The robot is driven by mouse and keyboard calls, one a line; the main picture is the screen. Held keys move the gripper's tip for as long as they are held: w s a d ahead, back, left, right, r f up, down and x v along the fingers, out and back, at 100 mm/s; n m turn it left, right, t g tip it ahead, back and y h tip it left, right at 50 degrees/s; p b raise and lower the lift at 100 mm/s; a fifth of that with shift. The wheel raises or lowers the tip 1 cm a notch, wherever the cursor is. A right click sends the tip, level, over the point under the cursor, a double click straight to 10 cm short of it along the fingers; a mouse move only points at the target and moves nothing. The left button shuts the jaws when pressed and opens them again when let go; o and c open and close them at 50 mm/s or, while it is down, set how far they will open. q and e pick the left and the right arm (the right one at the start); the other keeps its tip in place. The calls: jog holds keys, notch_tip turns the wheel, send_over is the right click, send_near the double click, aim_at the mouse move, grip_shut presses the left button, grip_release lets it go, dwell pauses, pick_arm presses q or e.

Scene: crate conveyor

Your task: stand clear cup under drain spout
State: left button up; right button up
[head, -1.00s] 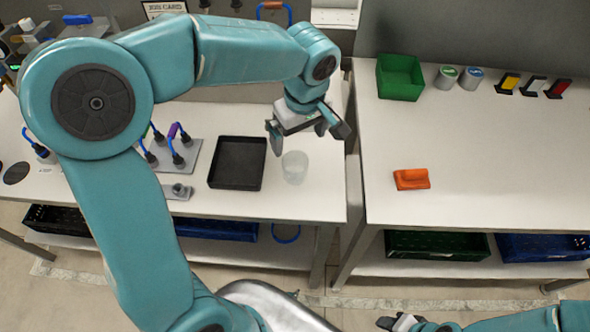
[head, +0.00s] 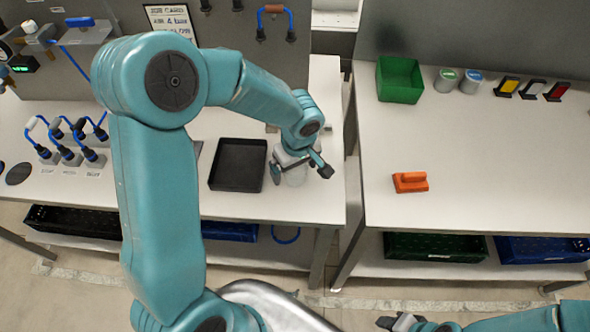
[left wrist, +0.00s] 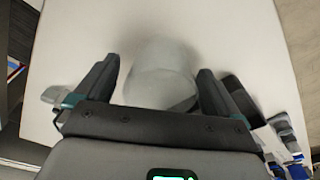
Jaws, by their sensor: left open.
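The clear cup (head: 294,177) stands on the left table, just right of the black tray, partly hidden by my left gripper (head: 301,174). The gripper is open, with one finger on each side of the cup. In the left wrist view the cup (left wrist: 161,72) shows between the two spread fingers of the gripper (left wrist: 158,72), with a gap on each side. My right gripper (head: 398,322) shows at the bottom edge, too small to tell its state. I cannot tell for sure which part is the drain spout; a grey bracket with a blue handle (head: 80,21) is at the upper left.
The black tray (head: 238,165) lies left of the cup. Several blue-hosed fittings (head: 70,150) stand farther left. On the right table are a green bin (head: 400,79), two small cans and an orange block (head: 410,182). A gap separates the tables.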

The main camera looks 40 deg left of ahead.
pick_arm(q)
jog(key=c, duration=1.1)
jog(key=shift+r, duration=0.15)
notch_tip(320, 180, up, 20)
jog(key=d+f+m, duration=0.2)
jog(key=f+m, duration=0.1)
jog(key=f, duration=0.2)
jog(key=w+d+f+m, duration=0.1)
jog(key=d+f+m, duration=0.1)
jog(key=f+m, duration=0.2)
jog(key=w+d+f+m+h, duration=0.1)
jog(key=d+f+m, duration=0.2)
jog(key=f, duration=0.4)
jog(key=shift+w+m+t, duration=0.1)
jog(key=shift+m+t, duration=0.3)
jog(key=shift+w+d+r+m, duration=0.15)
jog(key=shift+w+m, duration=0.1)
jog(key=shift+m, duration=0.3)
jog(key=shift+w+d+f+m, duration=0.15)
jog(key=shift+w+m, duration=0.1)
jog(key=shift+m, duration=0.3)
